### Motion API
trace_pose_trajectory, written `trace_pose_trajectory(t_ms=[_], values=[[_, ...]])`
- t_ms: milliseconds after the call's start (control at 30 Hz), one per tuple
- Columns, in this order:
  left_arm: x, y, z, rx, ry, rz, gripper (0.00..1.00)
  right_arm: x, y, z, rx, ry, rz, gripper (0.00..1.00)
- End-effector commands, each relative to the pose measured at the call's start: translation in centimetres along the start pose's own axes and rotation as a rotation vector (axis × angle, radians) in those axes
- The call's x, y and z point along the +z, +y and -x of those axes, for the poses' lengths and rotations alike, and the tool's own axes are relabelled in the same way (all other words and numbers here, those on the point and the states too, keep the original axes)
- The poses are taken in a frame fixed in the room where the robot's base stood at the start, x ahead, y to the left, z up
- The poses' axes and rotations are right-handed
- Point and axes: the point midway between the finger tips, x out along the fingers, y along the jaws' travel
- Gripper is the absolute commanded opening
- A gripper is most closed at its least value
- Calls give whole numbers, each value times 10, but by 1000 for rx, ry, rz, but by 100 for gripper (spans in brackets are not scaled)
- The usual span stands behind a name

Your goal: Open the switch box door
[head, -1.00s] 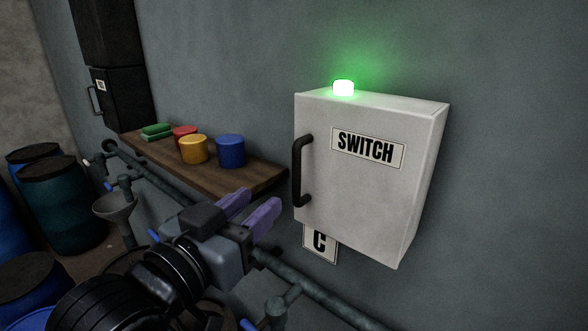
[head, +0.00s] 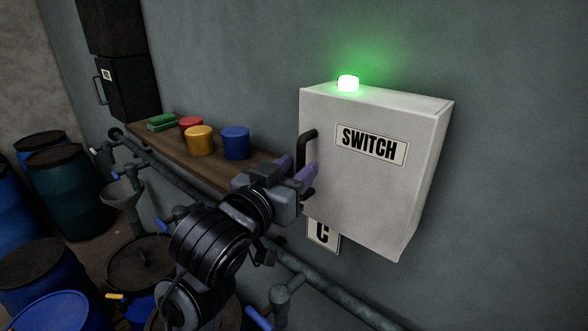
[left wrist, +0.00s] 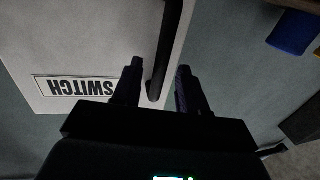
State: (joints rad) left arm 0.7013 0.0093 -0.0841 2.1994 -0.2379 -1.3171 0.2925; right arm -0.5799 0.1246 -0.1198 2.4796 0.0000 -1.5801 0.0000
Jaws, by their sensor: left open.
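The white switch box (head: 370,200) hangs on the grey wall with its door closed, and a green lamp (head: 348,83) glows on its top. Its black handle (head: 306,150) runs upright along the door's left edge. My left gripper (head: 298,172) is open at the lower part of the handle. In the left wrist view the box door (left wrist: 95,40) appears upside down, and the handle (left wrist: 162,60) lies between the two fingers of the gripper (left wrist: 156,84), apart from the right finger and closer to the left one. Contact cannot be told. My right gripper is not in view.
A wooden shelf (head: 215,172) left of the box holds blue, yellow and red pots and green blocks. Pipes (head: 340,297) with valves run below the box. Barrels (head: 75,190) stand at the far left. The wall right of the box is clear.

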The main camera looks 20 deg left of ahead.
Motion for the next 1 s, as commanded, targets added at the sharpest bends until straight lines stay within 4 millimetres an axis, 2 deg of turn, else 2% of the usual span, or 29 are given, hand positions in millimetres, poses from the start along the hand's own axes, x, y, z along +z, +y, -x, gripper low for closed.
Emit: trace_pose_trajectory(t_ms=[133, 167, 400, 433, 1000], values=[[0, 0, 0, 0, 0, 0, 42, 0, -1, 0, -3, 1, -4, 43], [0, 0, 0, 0, 0, 0, 39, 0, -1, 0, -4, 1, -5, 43], [0, 0, 0, 0, 0, 0, 2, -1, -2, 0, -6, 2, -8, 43], [0, 0, 0, 0, 0, 0, 0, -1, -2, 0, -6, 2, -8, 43], [1, 2, 0, -13, 0, -5, 0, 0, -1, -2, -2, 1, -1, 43]])
